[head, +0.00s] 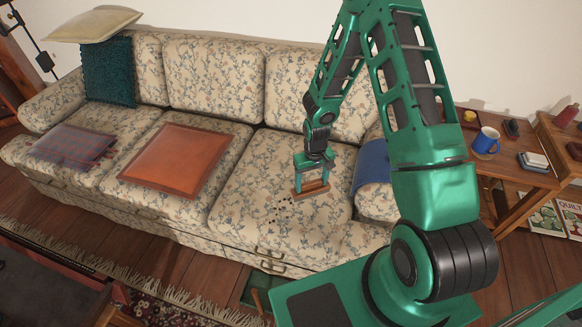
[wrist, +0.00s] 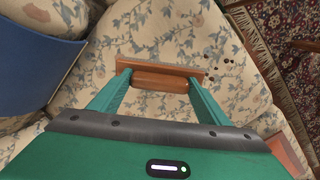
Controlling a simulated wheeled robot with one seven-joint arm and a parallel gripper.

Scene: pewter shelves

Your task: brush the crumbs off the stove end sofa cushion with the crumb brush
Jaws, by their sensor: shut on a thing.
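My gripper (head: 312,178) is shut on the crumb brush (head: 311,189), a brown wooden block, low over the right seat cushion (head: 240,190) of the floral sofa. In the wrist view the brush (wrist: 160,78) sits between both fingertips of my gripper (wrist: 158,82). Dark crumbs (head: 278,210) lie scattered on this cushion, left of and in front of the brush. They also show in the wrist view (wrist: 211,78), close to the right end of the brush. I cannot tell whether the brush touches the fabric.
An orange cushion (head: 176,158) and a folded plaid cloth (head: 75,146) lie on the other seats. A blue cloth (head: 373,162) hangs over the right armrest. A side table (head: 515,172) with a blue mug (head: 486,141) stands at the right. A fringed rug (head: 130,280) lies in front.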

